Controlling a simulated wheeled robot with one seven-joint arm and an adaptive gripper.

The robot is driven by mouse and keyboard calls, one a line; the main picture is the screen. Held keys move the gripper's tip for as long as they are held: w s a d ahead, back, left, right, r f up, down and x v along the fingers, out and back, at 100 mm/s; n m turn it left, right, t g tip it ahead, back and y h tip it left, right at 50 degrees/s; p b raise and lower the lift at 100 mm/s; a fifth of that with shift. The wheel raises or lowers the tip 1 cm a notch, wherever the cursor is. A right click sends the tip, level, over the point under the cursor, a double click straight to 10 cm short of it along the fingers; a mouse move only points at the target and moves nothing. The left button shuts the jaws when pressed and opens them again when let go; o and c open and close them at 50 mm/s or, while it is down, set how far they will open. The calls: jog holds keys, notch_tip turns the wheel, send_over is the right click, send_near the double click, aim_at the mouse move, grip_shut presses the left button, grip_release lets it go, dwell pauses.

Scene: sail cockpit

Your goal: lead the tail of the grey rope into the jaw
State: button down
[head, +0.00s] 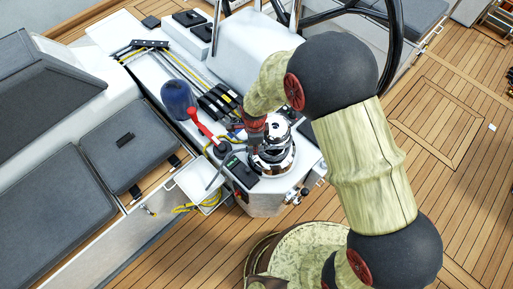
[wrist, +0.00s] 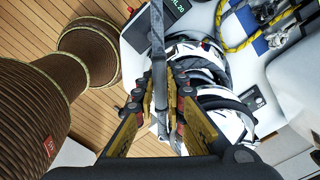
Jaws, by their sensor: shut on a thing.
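A chrome winch (head: 272,158) stands on the white console in the head view. In the wrist view its shiny rings (wrist: 208,100) lie just right of my fingers. My gripper (head: 254,128) is over the winch's upper left side. In the wrist view my gripper (wrist: 160,108) is shut on a grey strand, which I take for the grey rope (wrist: 157,45). The rope runs from the top edge down between the fingers. Its end is not clear, and the jaw cannot be made out; my fingers and the reflections cover part of the winch top.
A row of black rope clutches (head: 218,101) and a red handle (head: 203,128) are left of the winch. A blue rounded object (head: 178,98) stands beyond. Yellow rope (wrist: 240,42) lies on the console near a blue cloth. A steering wheel rim (head: 392,40) is behind my arm.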

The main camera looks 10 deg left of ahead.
jog(key=shift+w+a+m+b, duration=0.35)
jog(key=shift+w+a+m, duration=0.55)
jog(key=shift+m, duration=0.3)
jog(key=c, duration=1.8)
grip_release()
jog(key=shift+s, duration=0.1)
jog(key=shift+o, duration=1.2)
jog(key=o, duration=0.3)
notch_tip(320, 180, up, 9)
jog(key=p, duration=0.5)
